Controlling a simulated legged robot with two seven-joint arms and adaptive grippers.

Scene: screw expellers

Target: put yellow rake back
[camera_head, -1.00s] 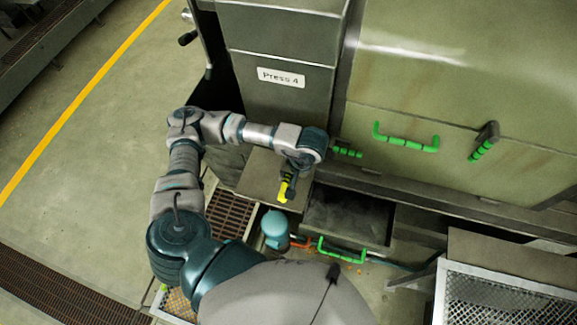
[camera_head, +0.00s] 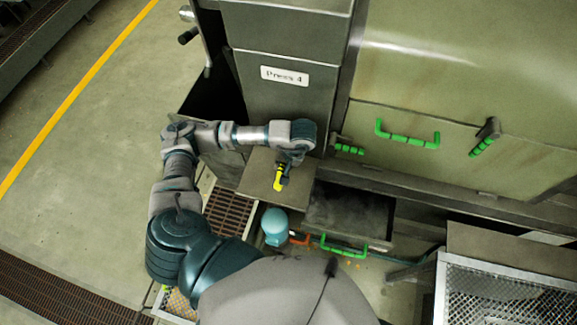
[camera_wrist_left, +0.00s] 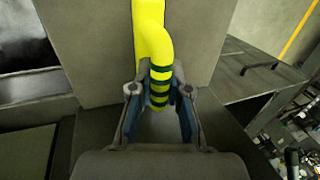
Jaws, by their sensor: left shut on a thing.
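The yellow rake (camera_head: 279,178) shows in the head view as a short yellow piece below my left gripper (camera_head: 285,168). In the left wrist view, the rake's yellow handle (camera_wrist_left: 151,40) bends and has dark green bands where it lies between the fingers. My left gripper (camera_wrist_left: 160,100) is shut on this banded part. The rake is over or against a flat grey-brown metal surface (camera_head: 258,168) at the foot of the press; I cannot tell whether it touches. The rake's far end is out of the wrist view. My right gripper is not in view.
A press labelled Press 4 (camera_head: 285,77) stands behind. An open dark drawer (camera_head: 345,213) with a green handle lies right of the flat surface. A blue-green container (camera_head: 275,224) stands in front. A mesh-topped bin (camera_head: 505,298) is at lower right.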

